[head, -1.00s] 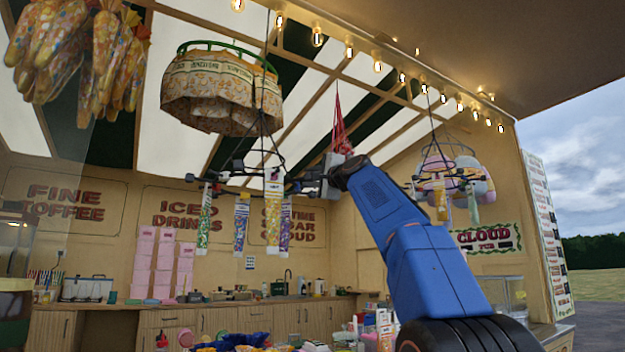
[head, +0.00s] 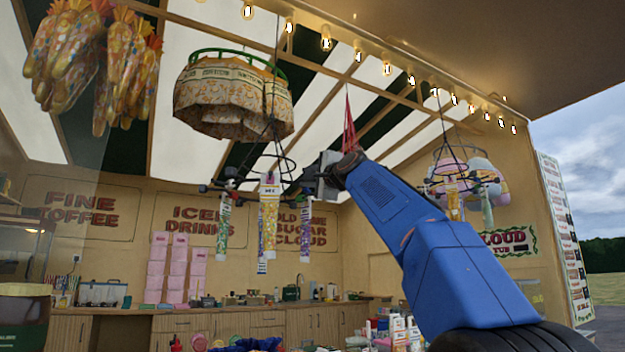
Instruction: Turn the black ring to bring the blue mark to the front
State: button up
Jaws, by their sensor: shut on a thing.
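The black ring (head: 243,186) hangs on cords below the roof, left of my arm. I cannot make out a blue mark on the ring.
A round patterned canopy (head: 232,95) hangs above the ring. A second hanging rack with pastel bags (head: 483,178) is right of my arm. Wrapped bags (head: 75,58) hang at upper left. A cluttered counter (head: 262,310) runs along the back, below.

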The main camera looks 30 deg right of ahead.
jog(key=shift+s+a+f, duration=0.1)
jog(key=shift+s+a, duration=0.05)
jog(key=shift+a, duration=0.95)
jog(key=shift+s+a, duration=0.1)
jog(key=shift+a, duration=1)
jog(key=w+a, duration=0.2)
jog(key=a, duration=0.9)
jog(key=shift+w+a, duration=0.3)
jog(key=shift+w, duration=0.1)
jog(key=o, duration=0.8)
jog(key=shift+c, duration=0.2)
jog(key=shift+s, duration=0.1)
jog(key=v, duration=1)
